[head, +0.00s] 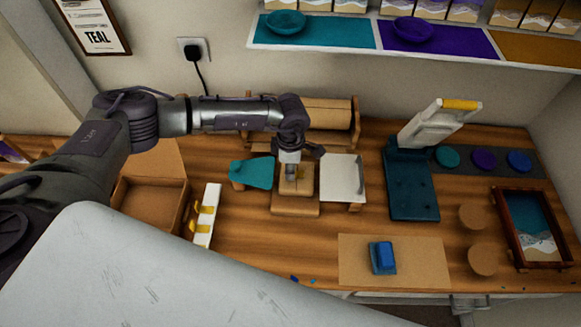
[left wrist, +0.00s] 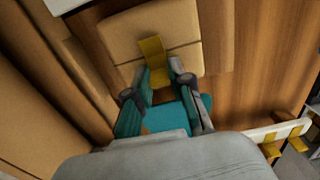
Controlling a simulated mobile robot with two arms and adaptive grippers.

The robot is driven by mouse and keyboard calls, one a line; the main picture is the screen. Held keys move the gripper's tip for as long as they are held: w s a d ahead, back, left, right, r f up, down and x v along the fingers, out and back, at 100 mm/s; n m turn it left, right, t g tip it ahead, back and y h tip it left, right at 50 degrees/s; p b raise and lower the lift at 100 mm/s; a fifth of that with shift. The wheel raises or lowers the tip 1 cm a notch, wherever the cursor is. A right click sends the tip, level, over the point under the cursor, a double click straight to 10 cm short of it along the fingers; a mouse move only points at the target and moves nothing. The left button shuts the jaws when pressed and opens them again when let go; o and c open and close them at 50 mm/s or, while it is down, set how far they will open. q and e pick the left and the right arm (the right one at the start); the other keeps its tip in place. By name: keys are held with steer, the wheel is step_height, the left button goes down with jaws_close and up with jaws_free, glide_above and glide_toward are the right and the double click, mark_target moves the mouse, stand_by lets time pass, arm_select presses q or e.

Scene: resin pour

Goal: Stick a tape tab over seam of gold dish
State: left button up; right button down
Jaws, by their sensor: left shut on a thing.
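My left gripper (head: 294,170) points down over a small brown wrapped box (head: 296,186), which also fills the upper middle of the left wrist view (left wrist: 115,38). The gripper is shut on a yellow tape tab (left wrist: 154,58), which sticks out beyond the fingertips over the box's face. I cannot tell whether the tab touches the box. The box has crease lines across it. No gold dish shows by itself; whether it is inside the box is hidden. A white tab holder (head: 207,222) with several yellow tabs stands to the left. My right gripper is not in view.
A teal sheet (head: 250,172) lies left of the box and a white sheet (head: 343,176) right of it. A paper roll (head: 328,112) stands behind. An open carton (head: 150,205) is at left, a dark blue stand (head: 410,180) at right. A blue block (head: 383,257) sits in front.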

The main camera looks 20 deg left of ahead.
arm_select(q)
steer(key=shift+f+b, duration=0.35)
steer(key=shift+b, duration=0.05)
stand_by(0.4)
steer(key=o, duration=0.7)
steer(key=shift+o, duration=0.2)
step_height(320, 180, up, 6)
steer(key=p, duration=0.4)
steer(key=shift+r, duration=0.15)
steer(key=shift+r+p, duration=0.5)
steer(key=shift+r, duration=0.4)
